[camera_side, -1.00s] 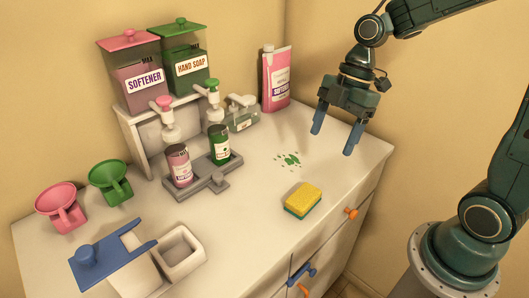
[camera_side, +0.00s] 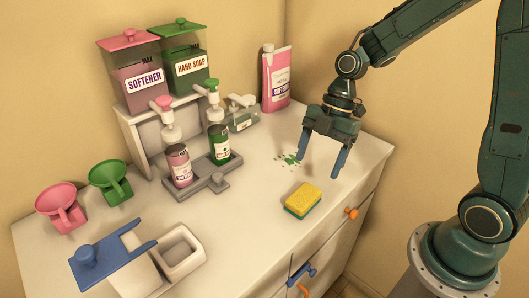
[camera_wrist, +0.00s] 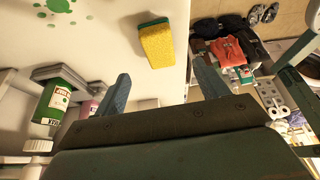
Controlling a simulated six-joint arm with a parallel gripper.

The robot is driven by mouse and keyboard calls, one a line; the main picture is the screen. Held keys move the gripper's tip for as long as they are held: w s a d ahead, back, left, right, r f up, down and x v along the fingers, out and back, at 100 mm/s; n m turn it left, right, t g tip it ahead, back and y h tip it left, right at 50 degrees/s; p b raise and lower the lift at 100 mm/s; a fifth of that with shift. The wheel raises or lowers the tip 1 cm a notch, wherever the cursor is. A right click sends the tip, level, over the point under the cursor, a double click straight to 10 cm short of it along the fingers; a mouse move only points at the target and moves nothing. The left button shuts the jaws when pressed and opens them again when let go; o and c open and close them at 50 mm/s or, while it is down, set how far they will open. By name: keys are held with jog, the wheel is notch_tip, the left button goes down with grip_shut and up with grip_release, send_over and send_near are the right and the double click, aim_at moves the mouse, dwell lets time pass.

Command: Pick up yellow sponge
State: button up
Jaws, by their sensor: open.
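The yellow sponge (camera_side: 303,199) has a green underside and lies flat on the white cabinet top, near its front edge. It also shows in the wrist view (camera_wrist: 158,43), beyond the fingertips and between their lines. My gripper (camera_side: 320,168) is open and empty, with its blue fingers pointing down. In the side view it hangs above the cabinet top, up and to the right of the sponge and apart from it. In the wrist view my gripper (camera_wrist: 163,85) shows both fingers spread wide.
Green spill spots (camera_side: 289,159) lie behind the sponge. A grey stand (camera_side: 204,178) with pink and green bottles is to the left. A pink softener carton (camera_side: 277,78) stands at the back. Orange (camera_side: 351,213) and blue knobs are on the drawer fronts. The top around the sponge is clear.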

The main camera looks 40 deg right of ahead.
aim_at(305, 194)
jog(key=shift+x, duration=1.85)
jog(key=shift+x, duration=2.6)
jog(key=shift+w, duration=0.1)
jog(key=shift+c, duration=0.2)
jog(key=c, duration=1)
